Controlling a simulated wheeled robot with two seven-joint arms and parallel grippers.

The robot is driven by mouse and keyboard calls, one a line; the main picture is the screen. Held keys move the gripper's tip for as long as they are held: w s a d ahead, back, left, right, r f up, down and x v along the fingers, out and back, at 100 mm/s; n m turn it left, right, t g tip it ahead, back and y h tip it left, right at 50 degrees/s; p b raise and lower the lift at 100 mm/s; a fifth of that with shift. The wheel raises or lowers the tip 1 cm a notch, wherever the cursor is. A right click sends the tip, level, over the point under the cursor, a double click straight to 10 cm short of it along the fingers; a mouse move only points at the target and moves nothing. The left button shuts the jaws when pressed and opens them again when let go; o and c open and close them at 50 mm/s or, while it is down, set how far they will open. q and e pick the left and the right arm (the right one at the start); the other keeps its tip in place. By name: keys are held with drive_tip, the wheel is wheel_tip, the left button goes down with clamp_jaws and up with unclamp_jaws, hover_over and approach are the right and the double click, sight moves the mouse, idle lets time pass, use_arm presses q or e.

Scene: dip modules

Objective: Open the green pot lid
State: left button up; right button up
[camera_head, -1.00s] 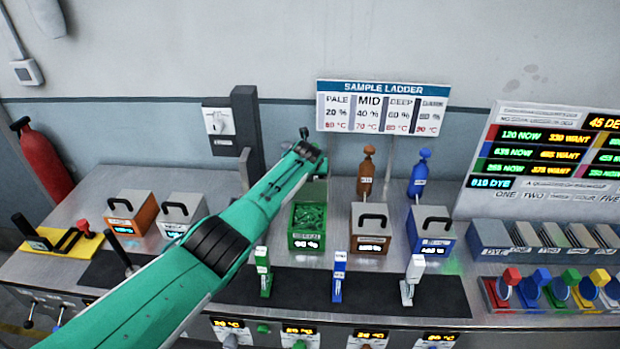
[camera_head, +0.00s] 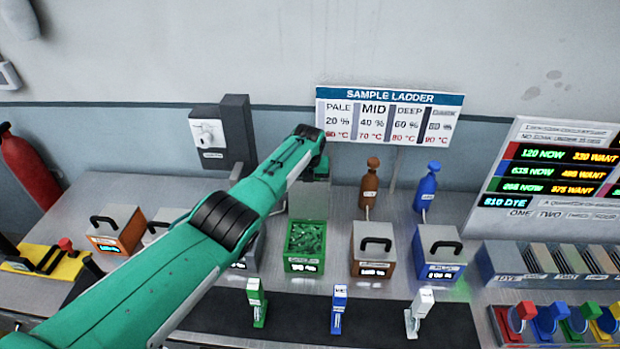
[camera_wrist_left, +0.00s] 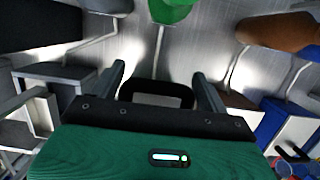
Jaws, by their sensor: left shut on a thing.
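The green pot (camera_head: 304,264) stands on the bench in the head view. Its top is uncovered and green pieces show inside. Its grey lid (camera_head: 308,204) stands raised, roughly upright, at the pot's back edge. My left gripper (camera_head: 316,170) is behind and above the pot, at the lid's upper part. My own arm link hides part of it in the head view. In the left wrist view the black lid handle (camera_wrist_left: 157,86) lies between the two fingers of my left gripper (camera_wrist_left: 158,74), which is shut on it. My right gripper is not in view.
A brown pot (camera_head: 372,258) and a blue pot (camera_head: 438,262), both lidded, stand to the right. Brown (camera_head: 369,188) and blue (camera_head: 426,187) bottles stand behind them. Several small dispensers, one green (camera_head: 257,303), stand on the dark mat (camera_head: 295,318) in front.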

use_arm(q)
drive_tip(key=shift+f, duration=0.1)
drive_tip(key=o, duration=1.3)
